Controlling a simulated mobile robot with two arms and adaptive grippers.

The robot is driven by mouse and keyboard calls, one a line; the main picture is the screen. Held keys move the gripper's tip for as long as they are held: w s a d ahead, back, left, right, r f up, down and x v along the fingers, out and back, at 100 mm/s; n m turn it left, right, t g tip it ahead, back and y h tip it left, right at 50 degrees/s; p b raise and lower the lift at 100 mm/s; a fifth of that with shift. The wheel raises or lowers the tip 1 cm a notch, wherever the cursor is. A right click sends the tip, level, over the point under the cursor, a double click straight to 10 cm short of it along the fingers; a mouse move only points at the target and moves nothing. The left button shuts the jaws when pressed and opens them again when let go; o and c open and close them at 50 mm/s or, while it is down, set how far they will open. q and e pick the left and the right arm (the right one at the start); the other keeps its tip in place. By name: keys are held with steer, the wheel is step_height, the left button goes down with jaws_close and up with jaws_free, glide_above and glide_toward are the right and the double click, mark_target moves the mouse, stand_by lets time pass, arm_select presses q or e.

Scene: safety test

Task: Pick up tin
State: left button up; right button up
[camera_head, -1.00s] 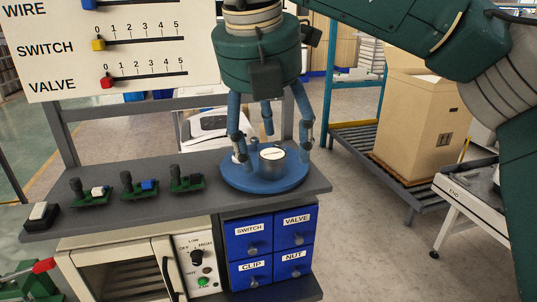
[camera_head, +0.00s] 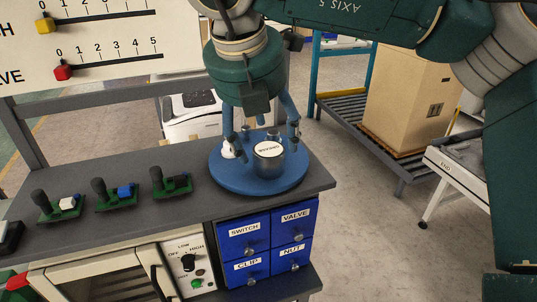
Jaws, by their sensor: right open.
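The tin (camera_head: 268,161) is a short grey metal cylinder with a white labelled lid. It stands upright on a round blue turntable (camera_head: 226,180) at the right end of the grey workbench. My right gripper (camera_head: 262,138) hangs above the turntable from the top, its blue fingers spread open and pointing down. The fingers are apart from the tin and appear slightly behind and above it; exact depth is hard to tell. Nothing is held. My left gripper is not in view.
Small white and metal items (camera_head: 228,149) stand on the turntable near the fingers. Several green switch boards (camera_head: 115,195) line the bench (camera_head: 150,225). Blue labelled drawers (camera_head: 270,238) sit below. A slider panel (camera_head: 100,40) stands at back left; a cardboard box (camera_head: 400,100) at right.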

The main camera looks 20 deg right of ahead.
mark_target(269, 149)
steer(key=x, duration=0.1)
steer(key=p+x, duration=0.1)
steer(key=x, duration=0.2)
steer(key=shift+s+d+p, duration=0.15)
steer(key=shift+s+p, duration=0.1)
steer(key=shift+p, duration=0.1)
steer(key=shift+f, duration=0.1)
steer(key=shift+c, duration=1)
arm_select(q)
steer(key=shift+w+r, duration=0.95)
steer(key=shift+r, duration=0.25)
arm_select(e)
steer(key=c, duration=1)
